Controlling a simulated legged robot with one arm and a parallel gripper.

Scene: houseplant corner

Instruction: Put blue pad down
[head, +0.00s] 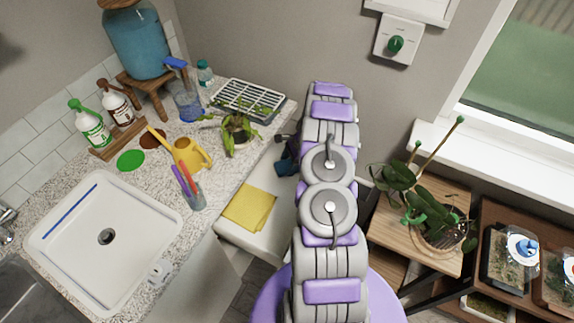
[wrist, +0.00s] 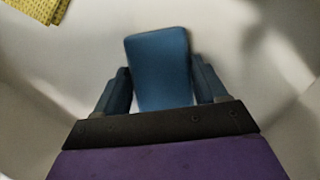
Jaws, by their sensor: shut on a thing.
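The blue pad (wrist: 159,58) is a flat, rounded rectangle between the two dark blue fingers of my gripper (wrist: 161,84) in the wrist view. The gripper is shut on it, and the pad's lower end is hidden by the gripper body. Behind the pad is a plain white surface (wrist: 85,58); I cannot tell whether the pad touches it. In the head view my gripper (head: 286,163) shows as a small dark shape left of my arm, over the right part of the white surface. The pad cannot be made out there.
A yellow cloth (head: 250,207) lies on the white surface, left of my gripper; it also shows in the wrist view (wrist: 38,10). The speckled counter (head: 225,172) with a small plant (head: 238,133) is further left. A wooden plant stand (head: 440,252) is at the right.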

